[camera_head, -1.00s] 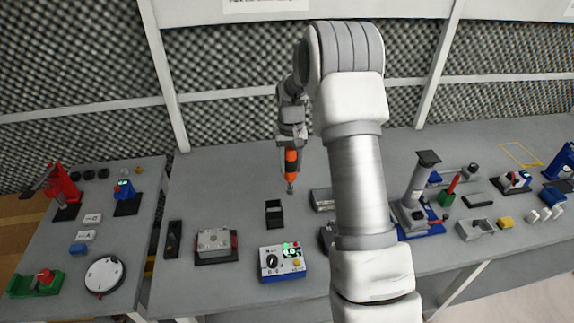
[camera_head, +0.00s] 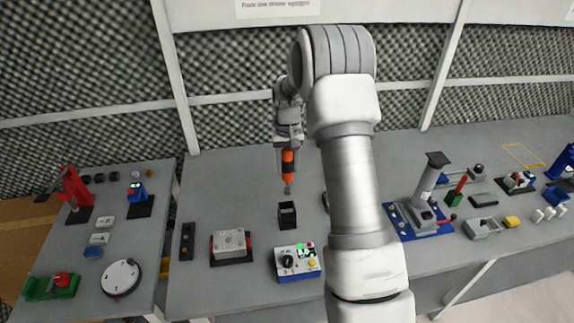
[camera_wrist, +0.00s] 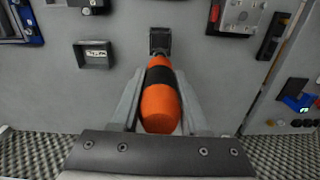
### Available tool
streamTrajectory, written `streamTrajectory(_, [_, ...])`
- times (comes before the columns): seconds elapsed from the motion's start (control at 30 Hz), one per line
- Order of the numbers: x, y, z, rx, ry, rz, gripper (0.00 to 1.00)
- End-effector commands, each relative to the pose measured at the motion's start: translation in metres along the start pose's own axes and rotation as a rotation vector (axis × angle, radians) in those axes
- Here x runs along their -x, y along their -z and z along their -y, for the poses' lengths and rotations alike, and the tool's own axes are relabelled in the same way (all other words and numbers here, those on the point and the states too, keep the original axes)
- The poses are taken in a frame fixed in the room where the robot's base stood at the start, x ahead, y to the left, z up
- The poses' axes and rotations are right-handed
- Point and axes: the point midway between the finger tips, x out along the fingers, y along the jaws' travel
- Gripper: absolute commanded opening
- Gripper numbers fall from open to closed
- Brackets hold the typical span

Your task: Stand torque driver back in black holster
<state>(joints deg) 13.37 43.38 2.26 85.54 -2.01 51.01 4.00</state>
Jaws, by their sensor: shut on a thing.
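The torque driver (camera_head: 288,165) is orange with a dark band and a grey tip, and hangs upright, tip down. My gripper (camera_head: 289,146) is shut on its upper body. In the wrist view the driver (camera_wrist: 160,108) sits between the two fingers of my gripper (camera_wrist: 160,98). The black holster (camera_head: 287,215) is an open-topped box on the grey bench, nearer the camera than the driver tip. In the wrist view the holster (camera_wrist: 160,36) shows just beyond the driver's far end. The tip is apart from the holster in the head view; its exact height is unclear.
A white and blue control box (camera_head: 298,263) stands in front of the holster. A grey block on a dark base (camera_head: 231,243) is to its left. A grey tray (camera_wrist: 94,55) lies beside the holster in the wrist view. Foam walls rise behind the bench.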

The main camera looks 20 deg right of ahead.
Motion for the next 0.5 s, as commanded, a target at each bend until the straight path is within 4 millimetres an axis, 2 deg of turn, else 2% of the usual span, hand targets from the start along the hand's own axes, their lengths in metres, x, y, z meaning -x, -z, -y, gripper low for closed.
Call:
streamTrajectory(0.27, [-0.009, 0.000, 0.000, 0.000, 0.000, -0.001, 0.00])
streamTrajectory(0.5, [-0.030, 0.000, 0.000, 0.001, 0.000, -0.002, 0.00])
